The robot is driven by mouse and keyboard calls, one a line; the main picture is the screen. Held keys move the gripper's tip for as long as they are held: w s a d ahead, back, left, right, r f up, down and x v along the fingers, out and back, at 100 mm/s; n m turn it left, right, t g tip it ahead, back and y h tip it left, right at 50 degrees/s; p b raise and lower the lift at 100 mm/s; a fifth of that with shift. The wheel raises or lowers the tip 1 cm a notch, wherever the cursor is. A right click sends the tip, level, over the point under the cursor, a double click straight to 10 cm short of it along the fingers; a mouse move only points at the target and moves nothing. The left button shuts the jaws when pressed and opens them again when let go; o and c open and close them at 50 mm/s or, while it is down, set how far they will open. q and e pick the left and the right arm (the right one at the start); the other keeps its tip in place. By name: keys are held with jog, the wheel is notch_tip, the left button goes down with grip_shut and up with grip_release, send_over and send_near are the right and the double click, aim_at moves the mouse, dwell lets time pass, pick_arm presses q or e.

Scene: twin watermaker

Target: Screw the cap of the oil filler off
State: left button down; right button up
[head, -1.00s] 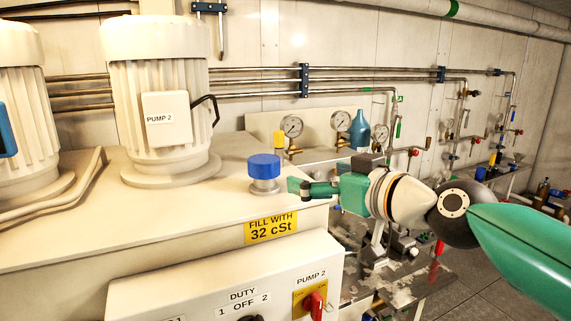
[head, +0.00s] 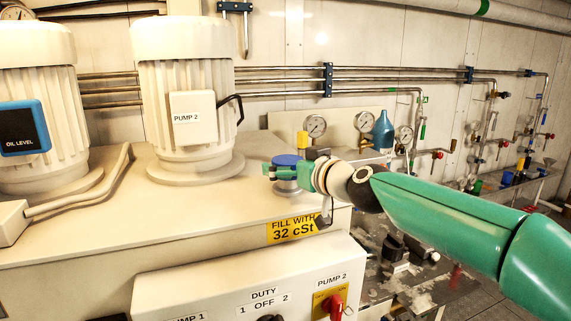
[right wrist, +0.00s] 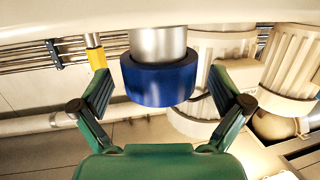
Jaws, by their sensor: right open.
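The blue oil filler cap (head: 287,160) sits on a grey metal neck (head: 290,188) at the front right of the tank top, above the yellow "FILL WITH 32 cSt" label (head: 292,229). My green right gripper (head: 288,172) is at the cap, with its arm coming in from the right and partly hiding cap and neck. In the right wrist view, the cap (right wrist: 160,84) lies between the two open fingers of the gripper (right wrist: 160,92), with a small gap visible on each side. The neck shows there too (right wrist: 158,43). My left gripper is not in view.
The Pump 2 motor (head: 188,100) stands on the tank left of the cap. Behind the cap are a yellow-topped item (head: 303,140), gauges (head: 315,126) and a blue bottle (head: 383,131). The control box (head: 240,285) is below in front. The tank top between motor and cap is clear.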

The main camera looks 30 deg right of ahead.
jog(key=shift+w+f, duration=0.1)
jog(key=shift+w, duration=0.4)
jog(key=c, duration=1.7)
jog(key=shift+o, duration=0.2)
